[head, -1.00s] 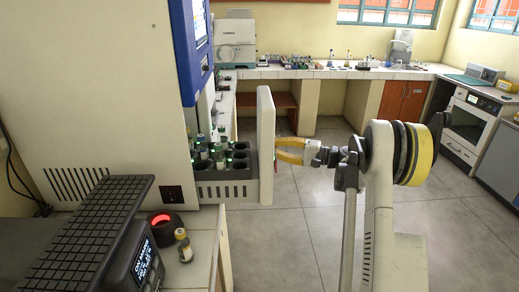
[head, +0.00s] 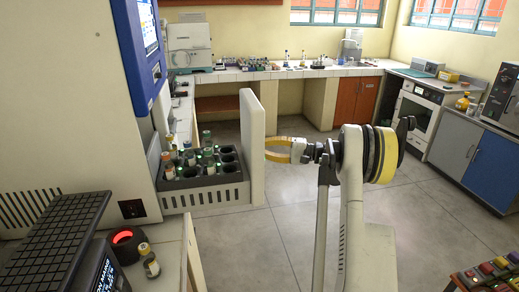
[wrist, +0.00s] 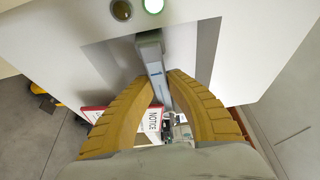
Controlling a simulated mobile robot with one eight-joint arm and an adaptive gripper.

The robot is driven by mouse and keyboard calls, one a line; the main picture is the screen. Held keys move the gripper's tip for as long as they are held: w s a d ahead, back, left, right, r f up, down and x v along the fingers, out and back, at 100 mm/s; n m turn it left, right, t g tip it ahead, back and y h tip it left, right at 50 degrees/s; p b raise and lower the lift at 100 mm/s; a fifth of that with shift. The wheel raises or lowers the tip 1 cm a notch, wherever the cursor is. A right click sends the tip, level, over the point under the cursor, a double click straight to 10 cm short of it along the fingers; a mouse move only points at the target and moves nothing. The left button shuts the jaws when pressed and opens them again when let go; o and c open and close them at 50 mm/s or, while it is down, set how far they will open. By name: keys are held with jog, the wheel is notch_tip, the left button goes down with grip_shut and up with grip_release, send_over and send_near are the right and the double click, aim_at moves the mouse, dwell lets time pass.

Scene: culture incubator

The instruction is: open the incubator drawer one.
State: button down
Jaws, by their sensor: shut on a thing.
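The incubator (head: 70,90) is the large white cabinet with a blue-framed panel at the left of the head view. Its drawer (head: 205,194) stands out to the right, holding a dark rack with several capped bottles and empty holes. The drawer's tall white front panel (head: 252,145) hides part of the gripper side. My gripper (head: 268,150) is at the outer face of this panel, its yellow fingers reaching left. In the wrist view, the fingers of my gripper (wrist: 164,84) are closed around the grey bar handle (wrist: 153,58), below a dark and a lit green round indicator.
A black keyboard-like pad (head: 45,240), a dark ring with a red glow (head: 125,243) and a small bottle (head: 149,262) are on the counter at lower left. A rack of colourful caps (head: 490,272) is at lower right. Open floor lies right of the drawer.

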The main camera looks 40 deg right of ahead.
jog(key=shift+r, duration=0.1)
jog(key=c, duration=1.3)
grip_release()
jog(key=v, duration=1.2)
